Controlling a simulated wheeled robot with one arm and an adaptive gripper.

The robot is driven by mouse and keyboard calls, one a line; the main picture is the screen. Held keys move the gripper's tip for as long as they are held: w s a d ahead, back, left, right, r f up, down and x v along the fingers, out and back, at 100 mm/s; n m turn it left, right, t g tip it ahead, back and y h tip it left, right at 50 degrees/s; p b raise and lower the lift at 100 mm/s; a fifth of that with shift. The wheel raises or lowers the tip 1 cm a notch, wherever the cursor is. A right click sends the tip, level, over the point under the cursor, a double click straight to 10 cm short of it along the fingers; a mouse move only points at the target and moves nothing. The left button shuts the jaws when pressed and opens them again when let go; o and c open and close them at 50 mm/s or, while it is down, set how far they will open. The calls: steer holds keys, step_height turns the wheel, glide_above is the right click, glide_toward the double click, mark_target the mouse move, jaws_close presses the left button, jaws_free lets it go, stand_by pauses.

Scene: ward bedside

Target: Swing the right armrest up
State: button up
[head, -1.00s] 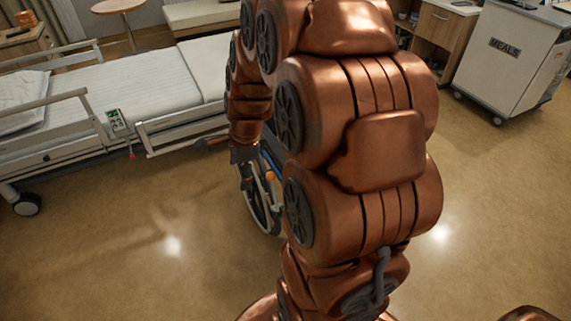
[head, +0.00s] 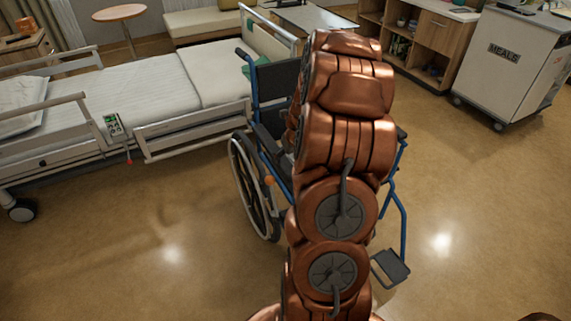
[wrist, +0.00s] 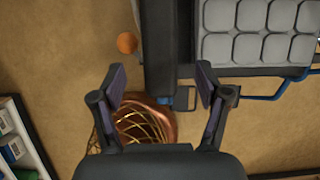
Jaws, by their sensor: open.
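The wheelchair, with a blue frame, stands beside the bed; my arm hides its middle in the head view. Its right armrest (head: 269,143) is a dark pad on the picture's left side, lying level. In the wrist view the armrest (wrist: 158,50) runs down from the top edge, beside the grey padded seat (wrist: 258,30). My gripper (wrist: 160,78) is open and empty, its fingertips on either side of the armrest's front end as seen from above. I cannot tell the height gap. An orange knob (wrist: 127,42) is left of the armrest. My gripper is hidden in the head view.
The bed (head: 150,85) with side rails is at the left, close to the wheelchair's wheel (head: 254,188). A footrest (head: 390,266) sticks out at the chair's front. A white meals cart (head: 510,65) stands at the back right. The floor to the front left and right is clear.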

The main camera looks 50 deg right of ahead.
mark_target(286, 164)
steer(key=shift+x, duration=2.85)
jaws_close()
